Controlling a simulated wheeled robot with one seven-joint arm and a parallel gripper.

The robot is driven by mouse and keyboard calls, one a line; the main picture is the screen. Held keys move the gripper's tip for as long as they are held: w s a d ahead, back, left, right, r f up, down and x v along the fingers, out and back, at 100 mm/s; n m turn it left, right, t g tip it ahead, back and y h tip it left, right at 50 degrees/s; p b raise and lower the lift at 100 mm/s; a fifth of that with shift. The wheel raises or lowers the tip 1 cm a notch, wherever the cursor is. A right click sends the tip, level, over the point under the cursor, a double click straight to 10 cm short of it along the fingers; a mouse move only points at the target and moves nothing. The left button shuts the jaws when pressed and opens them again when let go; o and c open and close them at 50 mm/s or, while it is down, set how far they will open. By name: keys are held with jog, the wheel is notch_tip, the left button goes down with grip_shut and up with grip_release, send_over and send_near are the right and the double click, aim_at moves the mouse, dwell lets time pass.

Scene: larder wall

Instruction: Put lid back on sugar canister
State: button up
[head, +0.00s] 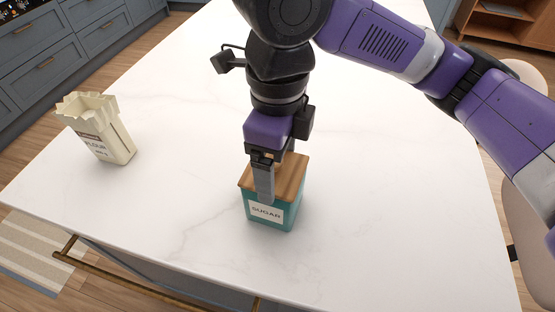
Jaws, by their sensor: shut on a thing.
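The sugar canister (285,217) is a teal box with a white "SUGAR" label, standing upright on the white counter near its front edge. The flat wooden lid (291,175) lies over the canister's top. From this view I cannot tell whether it is fully seated. My gripper (274,187) points down at the lid from above, one grey finger in front of it and the other partly hidden behind. It is shut on the lid; the grip point itself is partly hidden by the near finger.
An open cream flour bag (108,140) stands on the left of the white counter (190,190), well apart from the canister. The counter around the canister is clear. A brass rail (150,285) runs along the counter's front below the edge.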

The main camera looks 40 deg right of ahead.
jog(key=o, duration=1.2)
jog(key=shift+o, duration=0.2)
jog(key=shift+r, duration=0.1)
jog(key=shift+r+p, duration=3.15)
jog(key=shift+r, duration=0.25)
grip_shut()
